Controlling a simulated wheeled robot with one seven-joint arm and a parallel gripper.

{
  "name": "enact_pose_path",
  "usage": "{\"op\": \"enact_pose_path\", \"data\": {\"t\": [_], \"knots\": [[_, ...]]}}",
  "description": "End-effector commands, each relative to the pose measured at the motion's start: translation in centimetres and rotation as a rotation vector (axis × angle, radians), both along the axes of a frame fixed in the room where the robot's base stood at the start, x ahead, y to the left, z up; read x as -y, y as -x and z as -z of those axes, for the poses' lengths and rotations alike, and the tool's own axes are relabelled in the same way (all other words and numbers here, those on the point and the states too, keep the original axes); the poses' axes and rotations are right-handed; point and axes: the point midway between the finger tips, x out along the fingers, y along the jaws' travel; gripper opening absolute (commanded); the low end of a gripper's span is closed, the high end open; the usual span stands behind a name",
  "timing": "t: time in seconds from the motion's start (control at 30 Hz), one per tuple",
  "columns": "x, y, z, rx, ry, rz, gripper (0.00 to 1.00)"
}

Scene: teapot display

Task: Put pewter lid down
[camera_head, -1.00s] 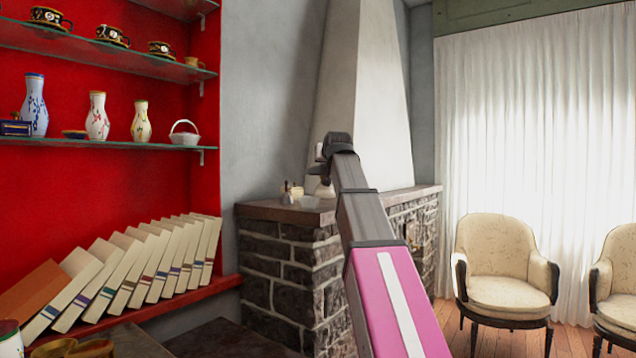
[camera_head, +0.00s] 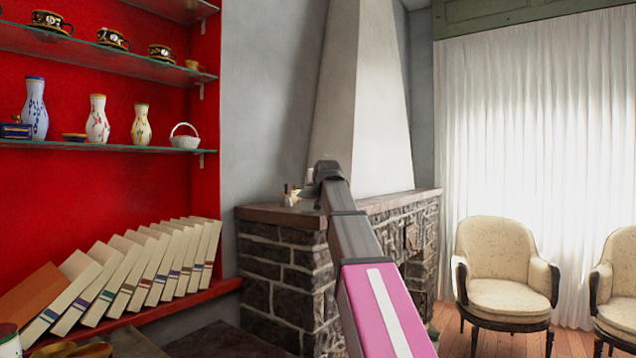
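My arm reaches forward over the stone ledge, and its dark end, where my gripper (camera_head: 328,172) is, shows above the ledge top. The fingers point away from the camera and are hidden behind the arm, so I cannot see whether they are open or shut. I cannot make out a pewter lid. A small pale grey shape (camera_head: 309,176) shows just left of the arm's end, too small and too covered to name. Small items (camera_head: 290,196) stand on the ledge (camera_head: 268,214) to its left.
Glass shelves at left hold cups (camera_head: 110,37), vases (camera_head: 97,119) and a white basket (camera_head: 184,137). Leaning books (camera_head: 130,275) fill the red shelf below. Two cream armchairs (camera_head: 505,262) stand at right before a white curtain (camera_head: 535,130). Wooden floor shows between chairs and ledge.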

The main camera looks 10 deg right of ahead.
Motion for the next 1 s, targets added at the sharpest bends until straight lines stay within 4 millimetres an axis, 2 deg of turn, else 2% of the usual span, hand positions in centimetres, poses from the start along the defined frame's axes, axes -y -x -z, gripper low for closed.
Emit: {"op": "enact_pose_path", "data": {"t": [0.5, 0.53, 0.6, 0.87, 1.0], "knots": [[0.0, 0.0, 1.2, 0.0, 0.0, 0.0, 0.0], [0.0, 0.0, 1.1, -0.001, 0.0, 0.0, 0.32], [0.0, 0.0, 1.1, -0.001, 0.0, 0.0, 0.47], [0.0, 0.0, 1.1, -0.001, 0.0, 0.0, 0.47], [0.0, -0.1, 0.2, 0.001, 0.0, 0.0, 0.47]]}}
